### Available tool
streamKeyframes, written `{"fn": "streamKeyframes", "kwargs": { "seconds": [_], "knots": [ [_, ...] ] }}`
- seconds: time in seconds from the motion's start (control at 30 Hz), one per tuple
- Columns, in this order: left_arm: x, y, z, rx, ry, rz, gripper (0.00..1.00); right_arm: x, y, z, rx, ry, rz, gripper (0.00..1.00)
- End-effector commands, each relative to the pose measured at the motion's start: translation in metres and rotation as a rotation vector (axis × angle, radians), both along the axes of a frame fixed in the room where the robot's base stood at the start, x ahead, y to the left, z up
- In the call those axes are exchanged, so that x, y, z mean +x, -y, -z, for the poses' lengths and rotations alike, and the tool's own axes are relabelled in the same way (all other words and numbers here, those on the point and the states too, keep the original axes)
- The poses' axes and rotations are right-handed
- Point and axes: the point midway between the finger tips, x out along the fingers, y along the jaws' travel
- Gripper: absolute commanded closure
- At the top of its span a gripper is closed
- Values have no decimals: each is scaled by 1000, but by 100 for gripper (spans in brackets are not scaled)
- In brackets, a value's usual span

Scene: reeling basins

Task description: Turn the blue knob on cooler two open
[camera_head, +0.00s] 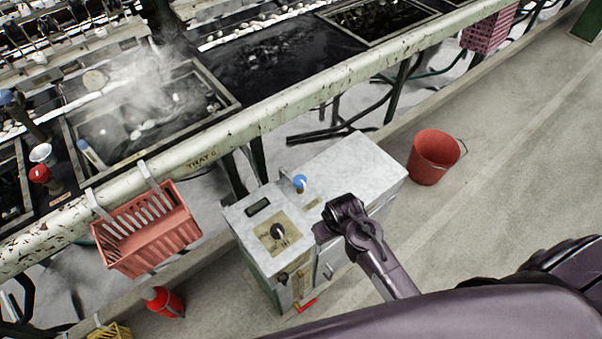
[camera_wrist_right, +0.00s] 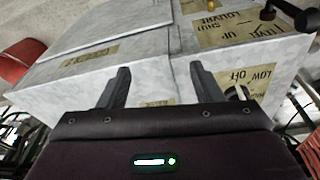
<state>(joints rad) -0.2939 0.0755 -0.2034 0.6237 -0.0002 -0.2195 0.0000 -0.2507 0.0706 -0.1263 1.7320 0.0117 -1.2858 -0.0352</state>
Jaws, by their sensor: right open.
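A white marbled cabinet (camera_head: 340,170) stands on the floor below the basin rail; I cannot read a cooler number on it. The blue knob (camera_head: 299,182) stands on its top, beside a small tan label. My right gripper (camera_wrist_right: 162,88) is open and empty in the right wrist view, its fingers in front of the pale cabinet (camera_wrist_right: 110,55). In the head view my right arm reaches over the cabinet's near right side, right of and below the blue knob. The blue knob does not show in the right wrist view. My left gripper is not in view.
A black dial (camera_head: 277,231) sits on a tan plate on the cabinet. A red lever (camera_head: 306,305) is low on its front. A red bucket (camera_head: 434,156) stands right of it. A red basket (camera_head: 147,228) hangs from the rail (camera_head: 270,110).

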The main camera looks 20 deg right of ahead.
Motion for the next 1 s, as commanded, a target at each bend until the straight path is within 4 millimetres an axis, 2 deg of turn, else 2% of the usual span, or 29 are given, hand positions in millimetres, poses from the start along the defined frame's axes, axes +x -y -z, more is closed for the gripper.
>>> {"fn": "streamKeyframes", "kwargs": {
  "seconds": [0.03,0.07,0.27,0.47,0.63,0.8,1.0],
  "knots": [
    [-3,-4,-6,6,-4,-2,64,14,0,-24,0,9,4,41],
    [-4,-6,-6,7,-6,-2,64,20,1,-27,-1,4,5,41],
    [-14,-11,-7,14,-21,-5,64,54,1,-28,-5,-32,12,41],
    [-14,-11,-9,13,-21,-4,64,94,0,-30,-5,-69,11,41],
    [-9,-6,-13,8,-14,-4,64,138,-6,-43,0,-112,4,41],
    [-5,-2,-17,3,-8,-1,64,179,-15,-65,7,-162,-11,41],
    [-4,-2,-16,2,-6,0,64,197,-21,-77,11,-191,-24,41]
  ]
}}
